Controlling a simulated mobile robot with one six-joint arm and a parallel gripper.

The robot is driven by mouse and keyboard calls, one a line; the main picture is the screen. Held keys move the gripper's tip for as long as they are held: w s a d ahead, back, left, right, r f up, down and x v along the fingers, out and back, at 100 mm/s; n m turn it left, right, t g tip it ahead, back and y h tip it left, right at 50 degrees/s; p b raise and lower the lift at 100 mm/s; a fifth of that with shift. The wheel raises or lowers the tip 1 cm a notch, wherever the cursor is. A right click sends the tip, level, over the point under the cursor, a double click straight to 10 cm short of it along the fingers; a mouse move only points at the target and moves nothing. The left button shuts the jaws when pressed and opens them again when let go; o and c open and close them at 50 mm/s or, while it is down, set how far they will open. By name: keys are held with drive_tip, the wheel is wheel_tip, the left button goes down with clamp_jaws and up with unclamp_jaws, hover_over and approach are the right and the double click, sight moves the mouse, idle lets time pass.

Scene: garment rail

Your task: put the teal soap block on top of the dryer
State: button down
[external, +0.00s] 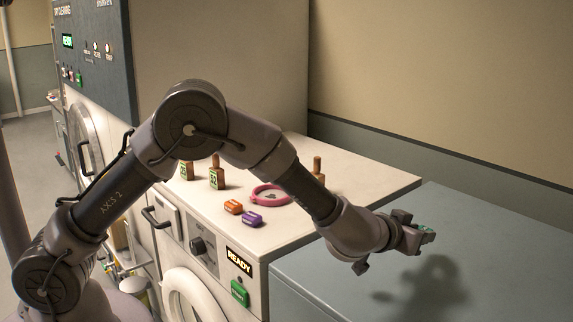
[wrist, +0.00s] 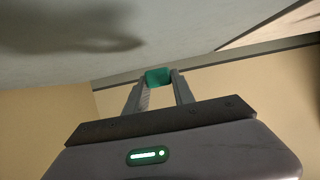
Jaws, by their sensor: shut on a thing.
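The teal soap block (wrist: 158,76) is held between the two finger ends of my gripper (wrist: 159,82) in the wrist view. In the external view, my gripper (external: 415,238) is at the right, with a small part of the teal block (external: 429,237) showing at its tip. The block is in the air above a blue-grey flat top (external: 520,255), where a dark arm shadow falls. A white front-loading machine (external: 256,262) with a READY display stands to the left of that top. I cannot tell which of these is the dryer.
On the white machine's top are an orange block (external: 233,207), a purple block (external: 252,219), a pink ring (external: 270,195) and several brown-capped bottles (external: 217,177). A tall cabinet with a control panel (external: 95,48) stands behind. The blue-grey top looks clear.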

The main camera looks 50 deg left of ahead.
sight(414, 261)
drive_tip(key=f, duration=0.3)
drive_tip(key=shift+w+d+f+b, duration=0.1)
drive_tip(key=shift+w+f+b, duration=0.1)
drive_tip(key=shift+f+b, duration=0.2)
drive_tip(key=shift+s, duration=0.1)
drive_tip(key=shift+f+b, duration=0.5)
drive_tip(key=shift+f, duration=0.05)
drive_tip(key=c, duration=1.1)
unclamp_jaws()
drive_tip(key=shift+f, duration=0.1)
drive_tip(key=shift+o, duration=0.2)
